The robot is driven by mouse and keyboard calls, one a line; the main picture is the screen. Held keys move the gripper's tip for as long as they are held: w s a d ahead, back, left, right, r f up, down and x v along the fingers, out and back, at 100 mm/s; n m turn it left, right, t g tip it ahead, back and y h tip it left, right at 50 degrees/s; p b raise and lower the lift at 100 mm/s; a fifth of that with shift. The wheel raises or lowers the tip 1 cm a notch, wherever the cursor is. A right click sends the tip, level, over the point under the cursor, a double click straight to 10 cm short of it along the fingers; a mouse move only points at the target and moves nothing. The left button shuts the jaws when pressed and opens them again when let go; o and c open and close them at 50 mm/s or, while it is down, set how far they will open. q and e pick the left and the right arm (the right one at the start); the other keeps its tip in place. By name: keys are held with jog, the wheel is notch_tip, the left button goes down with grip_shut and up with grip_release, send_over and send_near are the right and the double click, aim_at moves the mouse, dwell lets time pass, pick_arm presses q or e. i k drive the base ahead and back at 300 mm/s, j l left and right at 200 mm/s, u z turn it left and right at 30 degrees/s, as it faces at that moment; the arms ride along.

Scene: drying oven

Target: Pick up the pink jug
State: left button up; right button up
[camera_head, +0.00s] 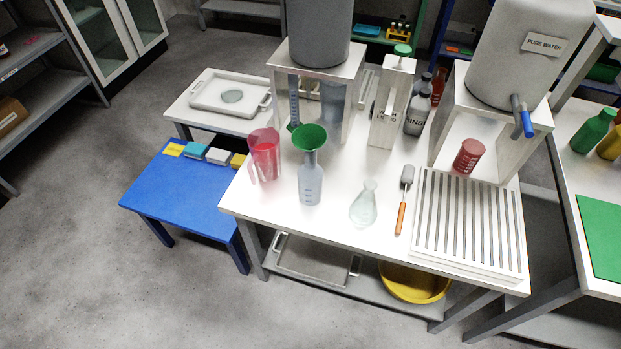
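The pink jug (265,156) stands upright on the white table (330,223), near its left edge. It is translucent, with its handle toward the lower left. A clear bottle (310,186) with a green funnel (310,138) in its neck stands just to the right of the jug, close to it. Neither of my grippers is in the head view, and nothing is holding the jug.
A glass flask (363,205), an orange-handled brush (402,205) and a slatted rack (470,226) lie to the right. A grey tank on a stand (318,70) rises behind the jug. A lower blue table (180,195) is at left.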

aim_at(263, 142)
jog(key=j+z, duration=0.1)
jog(key=z, duration=0.55)
jog(key=j+z, duration=0.35)
jog(key=j, duration=0.15)
jog(key=j+z, duration=0.3)
jog(key=j, duration=0.2)
jog(key=k+j+z, duration=0.2)
jog(key=j+z, duration=0.15)
jog(key=j, duration=0.15)
